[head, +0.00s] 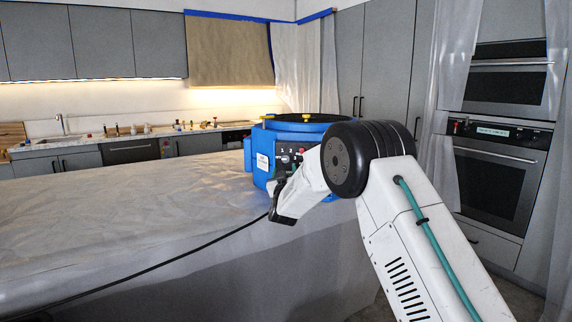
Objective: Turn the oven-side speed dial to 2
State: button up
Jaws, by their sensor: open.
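A blue round drying machine (262,147) stands at the far right end of the covered island. A dark control panel (284,152) with the numbers 1 and 2 and a pale dial (285,159) faces me, with a small red part (301,150) beside them. The dial is small, so its setting is unclear. My arm hides the right part of the machine and panel. My gripper (281,203) is open and in front of the machine, below the panel. I see nothing between its fingers, and it appears apart from the dial.
The island (130,215) is covered in pale sheeting and mostly clear. A dark cable (165,262) runs across its front. Ovens (498,182) stand at the right behind plastic sheeting (455,60). A counter with a sink and small items lies at the back.

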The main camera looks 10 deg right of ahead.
aim_at(286, 160)
jog(key=shift+t+h, duration=0.4)
jog(key=shift+h, duration=0.3)
jog(key=x, duration=0.2)
jog(key=f+x, duration=0.1)
jog(key=x, duration=0.4)
jog(key=shift+w+d+f, duration=0.15)
jog(key=shift+w+f, duration=0.1)
jog(key=shift+w, duration=0.4)
jog(key=c, duration=1)
